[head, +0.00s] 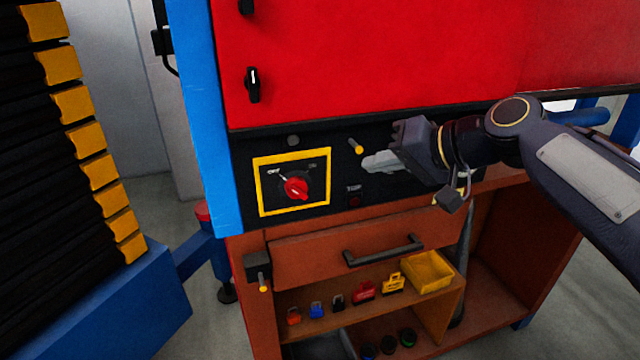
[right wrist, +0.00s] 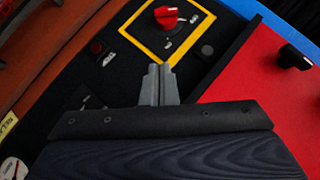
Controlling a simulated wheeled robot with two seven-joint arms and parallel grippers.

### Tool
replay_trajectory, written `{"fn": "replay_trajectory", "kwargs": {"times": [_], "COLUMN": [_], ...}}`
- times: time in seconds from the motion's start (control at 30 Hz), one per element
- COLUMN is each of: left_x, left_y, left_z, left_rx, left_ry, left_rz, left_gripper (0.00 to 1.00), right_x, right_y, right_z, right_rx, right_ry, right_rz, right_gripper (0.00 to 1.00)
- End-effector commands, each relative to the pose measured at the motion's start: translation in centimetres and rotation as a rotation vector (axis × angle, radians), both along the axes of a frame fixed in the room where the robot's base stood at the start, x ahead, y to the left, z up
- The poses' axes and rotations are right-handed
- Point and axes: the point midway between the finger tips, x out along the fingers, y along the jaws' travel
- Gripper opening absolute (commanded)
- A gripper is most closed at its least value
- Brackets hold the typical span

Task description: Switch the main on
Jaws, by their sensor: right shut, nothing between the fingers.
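The main switch is a red rotary knob (head: 296,188) inside a yellow square frame (head: 328,190) on the black panel. Small white markings sit above the knob to its left and right; I cannot tell for sure which one it points to. In the right wrist view the knob (right wrist: 166,17) is at the top, past the fingertips. My right gripper (head: 368,163) is shut and empty, in front of the panel to the right of the frame, apart from the knob. Its grey fingers (right wrist: 158,84) point toward the frame in the right wrist view. My left gripper is not in view.
A red cabinet door (head: 380,60) with black latches is above the panel. Below are a drawer with a black handle (head: 384,250) and a shelf with several small coloured locks and a yellow bin (head: 430,272). A yellow-tipped peg (head: 355,146) sticks out near my gripper.

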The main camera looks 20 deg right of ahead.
Motion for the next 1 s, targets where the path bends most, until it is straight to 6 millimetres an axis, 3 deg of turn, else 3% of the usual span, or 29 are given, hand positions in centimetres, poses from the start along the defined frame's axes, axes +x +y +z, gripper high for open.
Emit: {"fn": "replay_trajectory", "kwargs": {"times": [0.37,0.87,1.0], "left_x": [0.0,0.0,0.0], "left_y": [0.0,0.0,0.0], "left_z": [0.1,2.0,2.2], "left_rx": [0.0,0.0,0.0], "left_ry": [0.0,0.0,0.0], "left_rz": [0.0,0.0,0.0], "left_gripper": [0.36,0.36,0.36], "right_x": [0.4,6.9,6.7], "right_y": [0.4,5.4,7.0], "right_z": [-0.4,-5.1,-6.7], "right_rx": [-0.002,-0.002,-0.002], "right_ry": [0.001,0.006,0.004], "right_rz": [0.0,0.002,0.002], "right_gripper": [0.0,0.0,0.0]}}
